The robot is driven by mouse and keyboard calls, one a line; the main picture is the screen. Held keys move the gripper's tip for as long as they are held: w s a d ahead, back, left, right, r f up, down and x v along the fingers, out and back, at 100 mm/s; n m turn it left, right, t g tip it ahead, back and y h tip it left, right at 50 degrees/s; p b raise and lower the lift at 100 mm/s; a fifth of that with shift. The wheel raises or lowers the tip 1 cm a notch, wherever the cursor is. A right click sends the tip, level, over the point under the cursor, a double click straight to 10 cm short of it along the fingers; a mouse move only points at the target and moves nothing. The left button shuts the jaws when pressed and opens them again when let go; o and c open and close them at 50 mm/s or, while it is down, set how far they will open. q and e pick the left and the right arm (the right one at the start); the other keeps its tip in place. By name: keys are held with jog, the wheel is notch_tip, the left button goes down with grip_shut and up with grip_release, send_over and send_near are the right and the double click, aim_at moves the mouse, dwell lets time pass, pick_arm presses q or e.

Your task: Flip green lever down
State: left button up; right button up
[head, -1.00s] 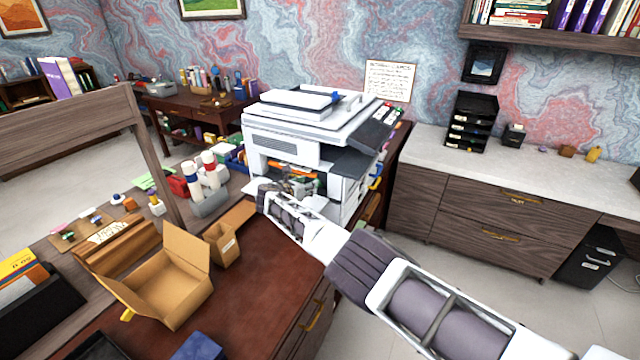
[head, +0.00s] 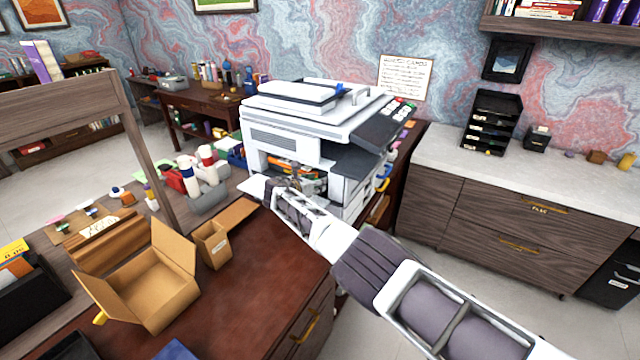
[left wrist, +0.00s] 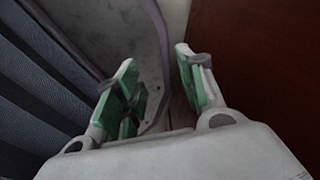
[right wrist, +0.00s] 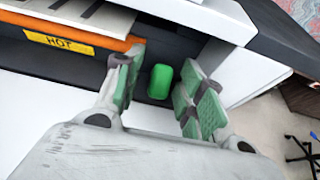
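A green lever (right wrist: 160,81) shows as a rounded green block inside the dark opening of the white printer (head: 300,135). In the right wrist view it lies between and beyond the two fingers of my right gripper (right wrist: 160,95). The fingers are apart, with no contact on the lever that I can see. In the head view my right gripper (head: 290,186) is at the printer's front opening, and the lever is hard to make out there. My left gripper (left wrist: 160,90) is open and empty in the left wrist view, and out of the head view.
An orange bar (right wrist: 75,30) with a yellow HOT label (right wrist: 58,42) crosses the opening left of the lever. White printer panels (right wrist: 236,75) border it on the right. An open cardboard box (head: 150,285) stands on the desk (head: 245,310) at left.

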jog(key=shift+w, duration=0.1)
dwell(0.3)
grip_shut()
